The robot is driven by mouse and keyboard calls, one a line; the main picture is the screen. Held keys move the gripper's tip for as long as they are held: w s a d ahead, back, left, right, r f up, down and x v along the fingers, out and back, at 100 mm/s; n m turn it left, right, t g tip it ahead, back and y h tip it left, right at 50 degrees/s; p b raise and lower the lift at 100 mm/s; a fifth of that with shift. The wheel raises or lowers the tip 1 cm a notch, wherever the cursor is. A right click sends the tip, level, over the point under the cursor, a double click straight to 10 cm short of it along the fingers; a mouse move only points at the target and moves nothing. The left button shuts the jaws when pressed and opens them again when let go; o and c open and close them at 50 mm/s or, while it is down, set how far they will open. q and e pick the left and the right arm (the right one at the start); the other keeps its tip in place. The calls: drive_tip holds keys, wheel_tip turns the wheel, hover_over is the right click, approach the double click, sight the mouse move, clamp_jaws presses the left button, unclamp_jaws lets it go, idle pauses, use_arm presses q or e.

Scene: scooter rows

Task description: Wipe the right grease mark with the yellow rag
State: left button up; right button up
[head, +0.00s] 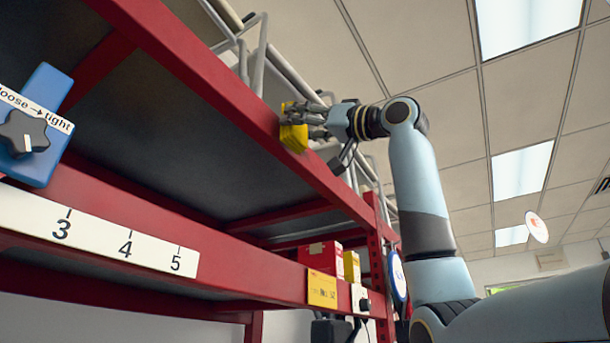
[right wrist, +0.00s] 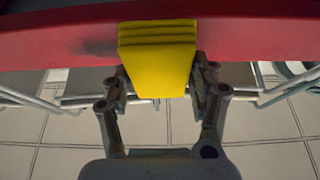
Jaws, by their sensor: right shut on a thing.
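The yellow rag (head: 293,138) is a folded pad at the upper red shelf beam (head: 225,100). My right gripper (head: 305,117) is shut on it, with the arm coming in from the right. In the right wrist view the rag (right wrist: 157,55) sits between the two fingers of my right gripper (right wrist: 160,84) and overlaps the red beam; I cannot tell if it touches. A dark smudge (right wrist: 98,46), like a grease mark, shows on the beam left of the rag there. I cannot tell which mark it is. The rag may hide more of the beam. My left gripper is out of view.
A scale strip (head: 110,235) runs along the lower beam. A red box (head: 322,257) and yellow box (head: 351,266) stand on the lower shelf. Grey tubes (head: 262,55) rise behind the upper beam.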

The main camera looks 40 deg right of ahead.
sight(310, 156)
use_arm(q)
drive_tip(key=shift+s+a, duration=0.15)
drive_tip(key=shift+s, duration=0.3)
use_arm(e)
drive_tip(key=shift+w+a, duration=0.4)
drive_tip(key=shift+w, duration=0.45)
drive_tip(key=shift+w+d, duration=0.8)
drive_tip(key=shift+d, duration=1.05)
drive_tip(key=shift+w+d, duration=0.75)
drive_tip(key=shift+d, duration=1.15)
drive_tip(key=shift+w+d, duration=0.8)
drive_tip(key=shift+d, duration=1.05)
drive_tip(key=shift+s+a, duration=0.8)
drive_tip(key=shift+a, duration=1.1)
drive_tip(key=shift+s+a, duration=0.75)
drive_tip(key=shift+a, duration=1.1)
drive_tip(key=shift+s+a, duration=0.8)
drive_tip(key=shift+a, duration=1.1)
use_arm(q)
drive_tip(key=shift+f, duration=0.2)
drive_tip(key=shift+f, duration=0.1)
use_arm(e)
drive_tip(key=shift+d, duration=0.1)
